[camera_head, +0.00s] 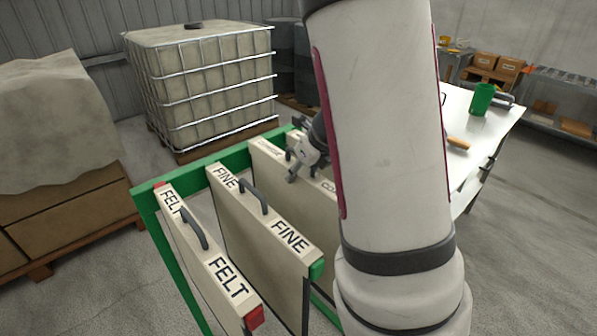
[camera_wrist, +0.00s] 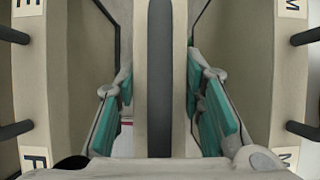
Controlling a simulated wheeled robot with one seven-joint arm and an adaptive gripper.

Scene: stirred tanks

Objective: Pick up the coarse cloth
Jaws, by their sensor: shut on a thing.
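The coarse cloth (camera_head: 267,168) is a pale flat framed panel standing upright in the green rack, partly hidden by my arm; only parts of its top label show. My gripper (camera_head: 311,155) is at its top edge. In the wrist view, the panel's pale top bar with its dark handle (camera_wrist: 159,75) runs between the two teal finger pads of my gripper (camera_wrist: 163,108), one pad on each side. My gripper is shut on the coarse cloth. Whether the panel has risen is hard to tell.
The fine cloth (camera_head: 262,235) and felt cloth (camera_head: 206,255) stand to the left in the green rack (camera_head: 190,171). A panel lettered M (camera_wrist: 290,8) stands on the other side. A caged tank (camera_head: 205,90) is behind. A white table (camera_head: 487,125) holds a green cup (camera_head: 481,99).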

